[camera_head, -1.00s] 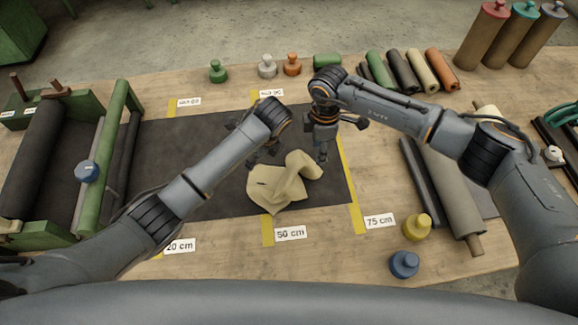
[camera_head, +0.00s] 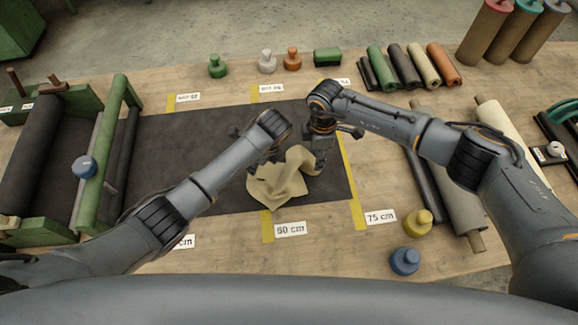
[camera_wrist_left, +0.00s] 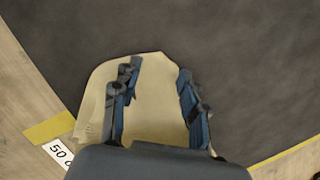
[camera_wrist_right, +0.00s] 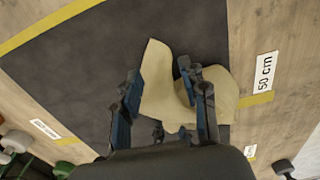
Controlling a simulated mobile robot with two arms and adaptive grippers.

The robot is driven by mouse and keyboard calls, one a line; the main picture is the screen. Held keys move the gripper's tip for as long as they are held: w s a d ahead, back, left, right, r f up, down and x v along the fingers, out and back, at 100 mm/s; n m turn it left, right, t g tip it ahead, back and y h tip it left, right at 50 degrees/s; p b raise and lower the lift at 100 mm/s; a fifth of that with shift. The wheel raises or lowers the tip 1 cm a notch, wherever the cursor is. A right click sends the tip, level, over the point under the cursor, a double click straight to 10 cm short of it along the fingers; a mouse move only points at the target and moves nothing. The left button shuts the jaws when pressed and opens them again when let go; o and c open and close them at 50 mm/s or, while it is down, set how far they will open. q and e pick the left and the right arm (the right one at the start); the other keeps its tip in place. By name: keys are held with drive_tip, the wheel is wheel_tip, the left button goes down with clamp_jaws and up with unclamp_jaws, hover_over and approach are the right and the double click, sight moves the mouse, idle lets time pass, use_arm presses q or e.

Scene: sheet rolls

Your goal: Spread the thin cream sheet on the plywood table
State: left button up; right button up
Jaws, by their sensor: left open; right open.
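The thin cream sheet (camera_head: 276,184) lies crumpled in a folded heap on the dark mat (camera_head: 180,160) of the plywood table (camera_head: 330,250), near the 50 cm label. My left gripper (camera_head: 262,170) is open at the heap's far left side. In the left wrist view the cream sheet (camera_wrist_left: 150,95) shows between and beneath its spread fingers (camera_wrist_left: 155,95). My right gripper (camera_head: 318,165) is open at the heap's right side. In the right wrist view its fingers (camera_wrist_right: 163,95) straddle part of the cream sheet (camera_wrist_right: 157,75). Contact with the fingers cannot be told.
A green roller frame (camera_head: 100,150) stands at the left. Several rolls (camera_head: 395,68) lie at the back right, and long rolls (camera_head: 455,190) at the right. A yellow weight (camera_head: 419,223) and a blue weight (camera_head: 405,261) stand front right. The mat's left part is clear.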

use_arm(q)
drive_tip(key=shift+f, duration=0.35)
use_arm(e)
drive_tip(key=shift+f, duration=0.35)
use_arm(q)
drive_tip(key=shift+r, duration=0.1)
use_arm(e)
drive_tip(key=shift+r, duration=0.1)
drive_tip(key=shift+f, duration=0.5)
drive_tip(key=shift+f, duration=0.1)
use_arm(q)
drive_tip(key=c, duration=0.7)
use_arm(e)
drive_tip(key=c, duration=0.7)
use_arm(q)
clamp_jaws()
use_arm(e)
clamp_jaws()
use_arm(q)
drive_tip(key=shift+s, duration=0.1)
use_arm(e)
drive_tip(key=shift+s, duration=0.1)
